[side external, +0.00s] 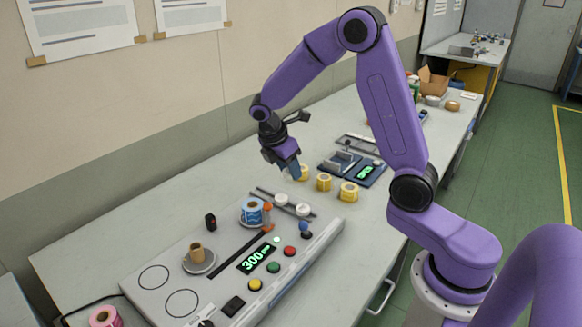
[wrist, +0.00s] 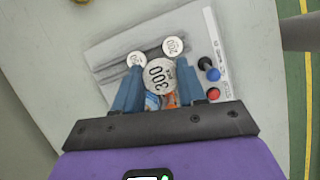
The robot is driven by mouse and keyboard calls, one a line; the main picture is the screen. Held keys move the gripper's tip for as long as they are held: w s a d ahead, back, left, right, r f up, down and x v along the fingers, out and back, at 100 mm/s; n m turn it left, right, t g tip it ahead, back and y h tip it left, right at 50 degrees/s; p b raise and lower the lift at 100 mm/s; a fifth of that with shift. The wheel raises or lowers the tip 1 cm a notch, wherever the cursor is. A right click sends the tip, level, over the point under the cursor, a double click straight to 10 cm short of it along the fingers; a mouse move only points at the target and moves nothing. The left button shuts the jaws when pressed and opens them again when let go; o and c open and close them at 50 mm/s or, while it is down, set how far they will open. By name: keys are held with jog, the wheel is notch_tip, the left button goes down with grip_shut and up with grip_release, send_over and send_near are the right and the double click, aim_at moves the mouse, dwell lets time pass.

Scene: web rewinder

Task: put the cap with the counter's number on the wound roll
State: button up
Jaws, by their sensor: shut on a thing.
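My gripper (side external: 287,168) is shut on a white round cap (wrist: 160,76) marked 300, held above the table beyond the machine's far end. The fingers grip its two sides in the wrist view. The counter (side external: 257,258) on the machine panel shows 300 in green. The wound roll (side external: 252,211) is blue and white with a brown core and sits on a grey round plate, apart from my gripper. It is partly hidden behind the held cap in the wrist view (wrist: 151,102). Two other white caps (side external: 281,199) (side external: 303,210) lie on the rails; one (wrist: 173,46) reads 200.
Yellow rolls (side external: 323,181) stand beyond the rails, near a dark device with a green display (side external: 366,173). A brown core (side external: 197,252) stands on the near plate. Coloured buttons (side external: 273,267) and a blue-knobbed lever (side external: 305,228) line the panel. A pink roll (side external: 104,317) lies at the lower left.

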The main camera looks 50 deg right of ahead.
send_over(257, 204)
jog(key=a, duration=0.1)
jog(key=f, duration=0.2)
jog(key=shift+w+a+f, duration=0.1)
jog(key=shift+w+f, duration=0.1)
jog(key=shift+f, duration=0.75)
jog(key=shift+w+a+f, duration=0.1)
jog(key=shift+w+f, duration=0.05)
jog(key=shift+f, duration=0.75)
jog(key=shift+f, duration=1.25)
dwell(0.7)
jog(key=o, duration=1.3)
jog(key=shift+f, duration=0.1)
jog(key=shift+s, duration=0.1)
jog(key=shift+c, duration=0.3)
jog(key=shift+o, duration=0.5)
jog(key=shift+r, duration=0.35)
notch_tip(257, 204, up, 7)
